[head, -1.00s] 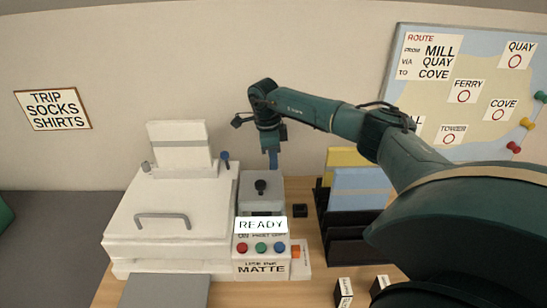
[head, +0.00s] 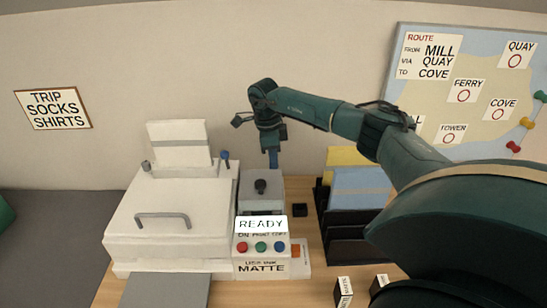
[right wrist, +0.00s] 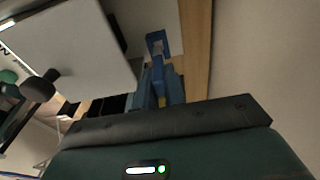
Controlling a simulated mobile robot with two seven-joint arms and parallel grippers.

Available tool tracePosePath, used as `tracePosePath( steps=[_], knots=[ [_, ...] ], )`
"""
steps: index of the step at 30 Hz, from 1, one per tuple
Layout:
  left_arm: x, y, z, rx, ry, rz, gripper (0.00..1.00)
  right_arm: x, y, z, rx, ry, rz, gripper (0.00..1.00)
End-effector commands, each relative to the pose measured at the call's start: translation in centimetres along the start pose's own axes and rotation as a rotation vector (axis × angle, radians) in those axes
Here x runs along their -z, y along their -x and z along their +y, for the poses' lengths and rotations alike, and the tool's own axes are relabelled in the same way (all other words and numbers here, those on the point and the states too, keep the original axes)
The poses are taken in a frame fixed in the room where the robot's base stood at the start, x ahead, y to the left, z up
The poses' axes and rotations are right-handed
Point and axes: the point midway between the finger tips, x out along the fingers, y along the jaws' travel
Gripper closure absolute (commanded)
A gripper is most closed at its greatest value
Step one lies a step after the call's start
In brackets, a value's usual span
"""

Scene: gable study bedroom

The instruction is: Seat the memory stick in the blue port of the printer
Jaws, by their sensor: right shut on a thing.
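The printer (head: 165,220) is a white machine on the wooden desk, with a grey section and a READY panel at its right. My right gripper (head: 272,160) points down at the back of that grey section. In the right wrist view my right gripper (right wrist: 162,82) is shut on the memory stick (right wrist: 161,101), of which only a narrow yellow strip shows between the blue fingers. A blue port frame (right wrist: 151,38) lies just beyond the fingertips, with a pale piece at its opening. I cannot tell whether the stick is inside it. My left gripper is out of view.
A black file rack (head: 345,245) with yellow and blue folders stands right of the printer. Two small labelled boxes stand at the desk's front. The wall is close behind my gripper.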

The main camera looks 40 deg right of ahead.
Motion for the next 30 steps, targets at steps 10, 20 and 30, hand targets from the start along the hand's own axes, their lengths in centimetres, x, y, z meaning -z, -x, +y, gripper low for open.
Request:
tracePosePath(
  steps=[10,20,30],
  knots=[
    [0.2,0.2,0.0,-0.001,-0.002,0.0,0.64,0.0,0.0,0.0,0.0,0.0,0.0,1.0],
    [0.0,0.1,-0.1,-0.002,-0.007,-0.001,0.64,-0.1,-0.4,0.0,0.0,0.0,0.0,1.0],
    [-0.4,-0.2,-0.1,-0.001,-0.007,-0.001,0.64,-0.2,-1.2,0.0,0.0,0.0,0.0,1.0]
  ],
)
